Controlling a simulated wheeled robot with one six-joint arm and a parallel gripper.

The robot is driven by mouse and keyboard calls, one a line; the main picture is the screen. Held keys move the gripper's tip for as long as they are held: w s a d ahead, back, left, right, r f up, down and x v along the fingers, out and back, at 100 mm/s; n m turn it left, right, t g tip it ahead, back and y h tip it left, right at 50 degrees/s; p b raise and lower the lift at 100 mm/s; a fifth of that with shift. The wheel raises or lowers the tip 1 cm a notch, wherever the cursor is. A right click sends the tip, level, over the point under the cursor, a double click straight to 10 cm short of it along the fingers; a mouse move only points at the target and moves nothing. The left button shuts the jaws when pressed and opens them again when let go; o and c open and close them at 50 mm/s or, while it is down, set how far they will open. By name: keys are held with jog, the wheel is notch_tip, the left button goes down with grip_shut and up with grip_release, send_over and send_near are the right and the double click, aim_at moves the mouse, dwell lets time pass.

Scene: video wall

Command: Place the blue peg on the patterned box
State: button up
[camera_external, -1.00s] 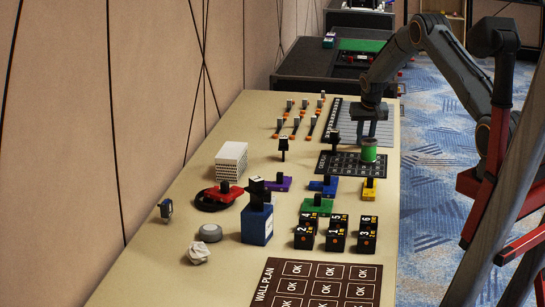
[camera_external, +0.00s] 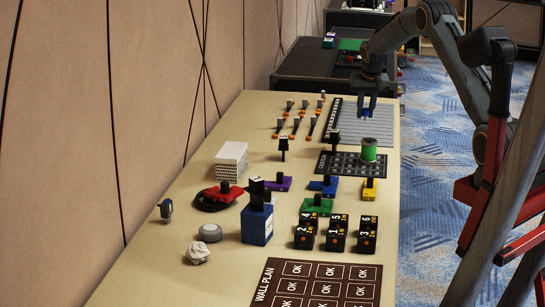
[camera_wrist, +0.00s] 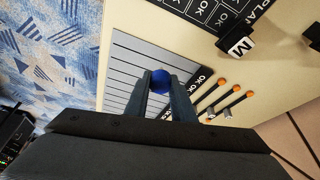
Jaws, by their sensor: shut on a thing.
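My gripper (camera_external: 366,108) is over the grey lined sheet (camera_external: 351,132) at the far right of the table. In the wrist view its two fingers (camera_wrist: 160,88) are shut on a round-ended blue peg (camera_wrist: 160,78). In the external view the peg is hard to tell from the fingers. The patterned box (camera_external: 231,161), a white block with a fine pattern, stands on the left of the table, well apart from my gripper and nearer the camera.
A green spool (camera_external: 369,149) stands on a black printed sheet (camera_external: 340,163) just in front of my gripper. Several orange-tipped sticks (camera_external: 297,124) lie left of the lined sheet. A tall blue box (camera_external: 257,225) and black numbered blocks (camera_external: 336,241) stand nearer the camera.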

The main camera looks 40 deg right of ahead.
jog(key=w+a+r+n+b, duration=0.2)
jog(key=w+a, duration=0.2)
jog(key=a, duration=0.7)
notch_tip(320, 180, up, 6)
jog(key=n+y+b, duration=0.4)
jog(key=n, duration=0.4)
send_over(225, 152)
jog(key=s, duration=0.2)
jog(key=f, duration=0.3)
jog(key=f+p, duration=0.1)
jog(key=f, duration=0.5)
jog(key=shift+w+d+f, duration=0.25)
jog(key=shift+d+f, duration=0.05)
jog(key=shift+f, duration=0.1)
jog(key=o, duration=1)
